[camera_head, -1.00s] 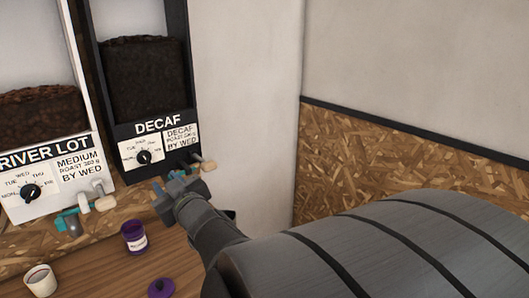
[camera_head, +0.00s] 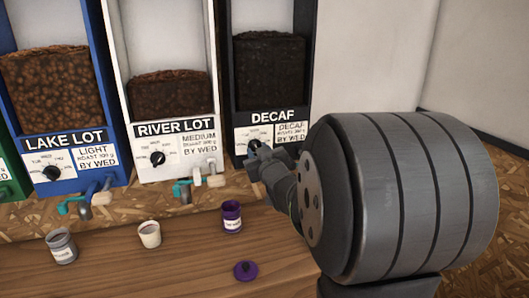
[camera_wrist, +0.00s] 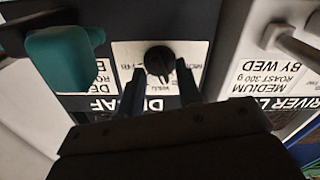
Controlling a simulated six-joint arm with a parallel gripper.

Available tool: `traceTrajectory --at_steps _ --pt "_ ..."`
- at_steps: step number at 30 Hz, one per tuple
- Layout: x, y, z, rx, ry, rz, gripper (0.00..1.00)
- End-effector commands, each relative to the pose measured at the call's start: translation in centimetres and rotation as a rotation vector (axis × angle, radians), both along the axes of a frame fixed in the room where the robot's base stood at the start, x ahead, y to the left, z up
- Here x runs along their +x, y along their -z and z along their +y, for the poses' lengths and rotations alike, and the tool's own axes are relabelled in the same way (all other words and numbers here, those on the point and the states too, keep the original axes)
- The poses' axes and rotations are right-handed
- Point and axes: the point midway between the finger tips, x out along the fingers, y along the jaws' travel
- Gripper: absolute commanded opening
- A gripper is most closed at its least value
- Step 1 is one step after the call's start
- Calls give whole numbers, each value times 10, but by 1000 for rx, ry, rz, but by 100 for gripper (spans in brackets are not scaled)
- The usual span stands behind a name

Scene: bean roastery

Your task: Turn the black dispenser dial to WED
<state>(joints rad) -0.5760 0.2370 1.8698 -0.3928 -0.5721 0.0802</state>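The black DECAF dispenser (camera_head: 237,100) stands at the right of the row in the head view. Its round black dial (camera_wrist: 158,60) sits on a white plate (camera_wrist: 125,52), upside down in the wrist view. My gripper (camera_wrist: 158,76) is open, with one finger to each side of the dial's lower part in that picture; I cannot tell whether they touch it. In the head view my gripper (camera_head: 262,156) is at the dial and partly hides it. The dial's pointer seems to face down in the wrist view, near an upside-down day label; its exact setting is unclear.
A teal spout handle (camera_wrist: 62,58) juts out close by in the wrist view. The white RIVER LOT dispenser (camera_head: 175,125) and blue LAKE LOT dispenser (camera_head: 65,140) stand to the left. A purple jar (camera_head: 231,217), white cup (camera_head: 149,235), grey jar (camera_head: 61,247) and purple lid (camera_head: 246,270) are on the counter.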

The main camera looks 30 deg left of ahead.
Motion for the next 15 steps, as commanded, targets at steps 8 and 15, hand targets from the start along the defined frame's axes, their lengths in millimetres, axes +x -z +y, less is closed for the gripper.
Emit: traceTrajectory --at_steps 8,15 --pt "1 0 0 0 0 0 26" --pt "1 0 0 0 0 0 0"
